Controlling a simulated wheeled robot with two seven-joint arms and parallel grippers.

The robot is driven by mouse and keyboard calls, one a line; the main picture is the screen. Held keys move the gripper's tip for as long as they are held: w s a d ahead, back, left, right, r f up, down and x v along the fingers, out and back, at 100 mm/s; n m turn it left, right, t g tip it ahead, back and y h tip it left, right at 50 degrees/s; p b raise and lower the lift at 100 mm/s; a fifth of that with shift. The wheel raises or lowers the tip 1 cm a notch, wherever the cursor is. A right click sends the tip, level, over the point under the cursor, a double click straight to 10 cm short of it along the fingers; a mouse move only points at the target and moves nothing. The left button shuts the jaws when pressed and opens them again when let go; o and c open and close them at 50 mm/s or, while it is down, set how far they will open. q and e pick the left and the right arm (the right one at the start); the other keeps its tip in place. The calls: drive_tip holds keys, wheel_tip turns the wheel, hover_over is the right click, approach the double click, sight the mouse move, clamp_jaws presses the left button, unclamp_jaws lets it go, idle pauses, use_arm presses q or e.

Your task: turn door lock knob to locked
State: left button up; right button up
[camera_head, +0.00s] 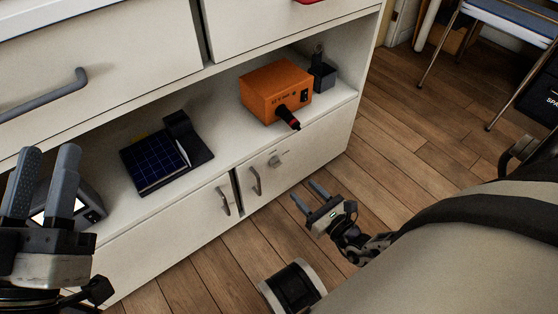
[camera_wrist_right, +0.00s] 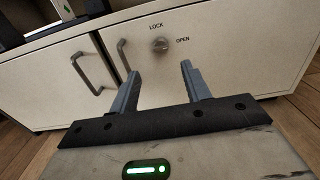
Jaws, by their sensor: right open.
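The lock knob (camera_wrist_right: 160,45) is a small round grey knob on the white lower cabinet door, with LOCK printed above it and OPEN to its right. It also shows in the head view (camera_head: 274,161), beside a door handle (camera_head: 256,180). Which mark the knob points at is too small to tell. My right gripper (camera_head: 310,192) is open and empty, apart from the door in front of the knob; in the wrist view its fingers (camera_wrist_right: 158,82) stand below the knob on either side.
On the shelf above the doors are an orange box (camera_head: 272,90) with a black and red part sticking out, a dark blue panel device (camera_head: 155,165) and a grey device with a screen (camera_head: 80,205). Drawers are above. Wooden floor (camera_head: 415,150) is open at right; a chair (camera_head: 510,25) stands beyond.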

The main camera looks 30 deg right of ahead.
sight(279, 165)
drive_tip(key=w, duration=0.3)
drive_tip(key=w+b, duration=0.1)
drive_tip(key=w, duration=0.2)
drive_tip(key=w+b, duration=0.1)
drive_tip(key=w, duration=0.3)
drive_tip(key=shift+w+a+f, duration=0.1)
drive_tip(key=shift+a, duration=0.3)
use_arm(q)
drive_tip(key=shift+s+d+r+m+h+b, duration=0.1)
drive_tip(key=shift+s+r+m+h, duration=0.2)
drive_tip(key=shift+r+m+h, duration=0.7)
drive_tip(key=shift+s+a+r+m+h+b, duration=0.1)
drive_tip(key=shift+s+r+m+h, duration=0.2)
drive_tip(key=shift+r+m+h, duration=0.7)
drive_tip(key=shift+s+d+r+m+h+b, duration=0.1)
drive_tip(key=shift+s+r+m+h, duration=0.45)
drive_tip(key=shift+m, duration=0.85)
use_arm(e)
drive_tip(key=shift+w, duration=0.7)
use_arm(q)
drive_tip(key=shift+w+f, duration=0.2)
drive_tip(key=shift+w, duration=0.05)
use_arm(e)
drive_tip(key=c, duration=1)
